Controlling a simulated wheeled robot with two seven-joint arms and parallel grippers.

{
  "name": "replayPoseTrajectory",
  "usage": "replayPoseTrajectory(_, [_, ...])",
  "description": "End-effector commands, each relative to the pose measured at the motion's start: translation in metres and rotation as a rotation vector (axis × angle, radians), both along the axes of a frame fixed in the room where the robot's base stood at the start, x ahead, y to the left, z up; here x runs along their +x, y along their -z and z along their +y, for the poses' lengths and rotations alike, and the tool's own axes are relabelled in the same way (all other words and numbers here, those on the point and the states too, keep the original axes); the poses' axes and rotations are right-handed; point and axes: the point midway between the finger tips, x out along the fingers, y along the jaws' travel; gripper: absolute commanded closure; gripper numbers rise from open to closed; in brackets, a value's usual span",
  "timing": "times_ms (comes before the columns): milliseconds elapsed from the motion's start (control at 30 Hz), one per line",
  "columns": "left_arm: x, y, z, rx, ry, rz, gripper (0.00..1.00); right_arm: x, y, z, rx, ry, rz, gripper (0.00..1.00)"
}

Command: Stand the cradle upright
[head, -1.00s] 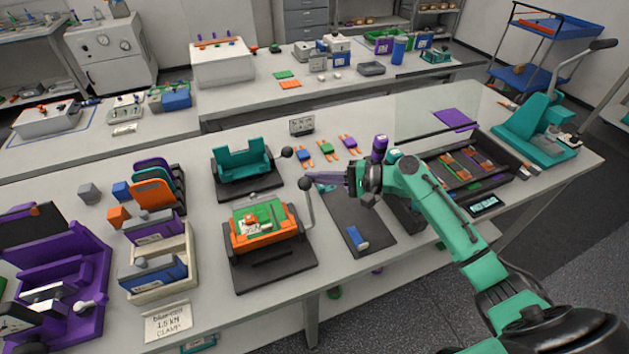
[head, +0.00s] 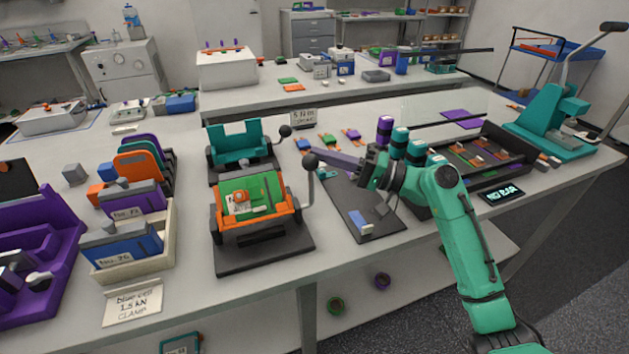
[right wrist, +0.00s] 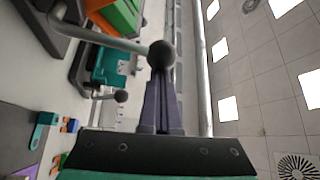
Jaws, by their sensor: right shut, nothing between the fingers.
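The orange cradle (head: 256,232) holds a green board (head: 268,190) and sits on a black base plate (head: 265,257). It leans back, its board face tilted up towards me. A grey lever (head: 309,188) with a black ball knob (head: 311,161) rises at its right side; the lever (right wrist: 105,36) and knob (right wrist: 161,54) also show in the right wrist view. My right gripper (head: 322,155) is shut and empty, its fingertips (right wrist: 160,78) right at the knob; I cannot tell whether they touch. My left gripper is out of view.
A teal cradle (head: 238,143) with its own knobbed lever (head: 285,131) stands behind. A dark mat (head: 352,208) lies under my right arm. A parts tray (head: 478,180) lies right.

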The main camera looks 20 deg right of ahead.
Motion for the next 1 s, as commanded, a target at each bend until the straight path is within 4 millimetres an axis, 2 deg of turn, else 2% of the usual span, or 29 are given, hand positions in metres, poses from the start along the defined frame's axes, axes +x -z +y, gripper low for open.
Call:
replayPoseTrajectory(33, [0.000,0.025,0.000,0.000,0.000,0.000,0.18,-0.001,0.013,0.001,0.002,-0.005,-0.037,1.00])
replayPoseTrajectory(533, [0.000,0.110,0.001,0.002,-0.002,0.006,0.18,-0.022,0.010,0.000,0.019,-0.003,-0.296,1.00])
replayPoseTrajectory(800, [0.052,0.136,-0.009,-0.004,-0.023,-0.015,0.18,-0.037,0.014,-0.002,0.026,-0.001,-0.430,1.00])
replayPoseTrajectory(867, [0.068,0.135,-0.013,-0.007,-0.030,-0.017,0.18,-0.040,0.015,-0.002,0.029,-0.001,-0.460,1.00])
replayPoseTrajectory(1000, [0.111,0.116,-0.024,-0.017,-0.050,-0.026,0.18,-0.048,0.017,-0.002,0.033,-0.001,-0.525,1.00])
